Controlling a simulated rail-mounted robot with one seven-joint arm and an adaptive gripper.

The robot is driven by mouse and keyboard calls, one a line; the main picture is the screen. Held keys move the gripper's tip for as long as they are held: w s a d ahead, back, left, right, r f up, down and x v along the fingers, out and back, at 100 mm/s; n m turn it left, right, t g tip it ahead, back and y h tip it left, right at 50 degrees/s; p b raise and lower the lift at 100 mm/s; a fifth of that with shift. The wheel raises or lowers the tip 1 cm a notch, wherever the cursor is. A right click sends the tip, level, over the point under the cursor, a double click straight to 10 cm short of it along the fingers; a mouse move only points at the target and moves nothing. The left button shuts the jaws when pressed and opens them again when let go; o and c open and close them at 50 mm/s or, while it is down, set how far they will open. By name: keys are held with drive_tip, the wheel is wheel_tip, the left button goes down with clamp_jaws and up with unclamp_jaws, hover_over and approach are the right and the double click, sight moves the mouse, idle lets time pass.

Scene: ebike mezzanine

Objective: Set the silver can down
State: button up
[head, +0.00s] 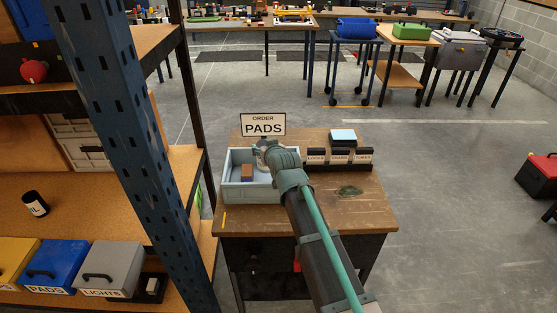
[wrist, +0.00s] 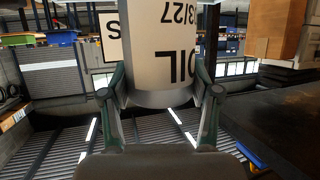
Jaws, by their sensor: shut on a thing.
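My gripper (wrist: 160,85) is shut on the silver can (wrist: 168,50), with a finger on each side. The wrist view is upside down: its dark OIL lettering is inverted, so the can stands about upright. In the head view my gripper (head: 265,151) is at the back right part of the pale blue bin (head: 251,193). The can (head: 259,159) shows only as a small piece there, mostly hidden by my gripper and arm. I cannot tell whether its base touches anything.
The bin stands on a wooden bench (head: 340,218) and holds a brown block (head: 247,172). An ORDER PADS sign (head: 263,125) stands behind it. Labelled black holders (head: 340,160) and a light blue pad (head: 343,136) are to the right. A blue shelf post (head: 125,130) rises at left.

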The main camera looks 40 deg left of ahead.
drive_tip(key=w+f+p, duration=0.1)
drive_tip(key=w+f, duration=0.1)
drive_tip(key=f, duration=0.1)
drive_tip(key=w+f+p, duration=0.1)
drive_tip(key=w+f, duration=0.1)
drive_tip(key=f, duration=0.1)
drive_tip(key=w+d+f+p, duration=0.1)
drive_tip(key=w+f, duration=0.1)
drive_tip(key=f, duration=0.1)
drive_tip(key=shift+f, duration=0.2)
drive_tip(key=shift+s+f, duration=0.1)
drive_tip(key=shift+f, duration=0.05)
drive_tip(key=o, duration=1.4)
drive_tip(key=shift+o, duration=0.2)
drive_tip(key=shift+d+r+p, duration=0.15)
drive_tip(key=shift+r+p, duration=0.1)
drive_tip(key=shift+p, duration=0.05)
drive_tip(key=b+v, duration=0.3)
drive_tip(key=v, duration=0.7)
drive_tip(key=shift+s+d+f, duration=0.1)
drive_tip(key=shift+b+v, duration=0.4)
drive_tip(key=shift+v, duration=0.45)
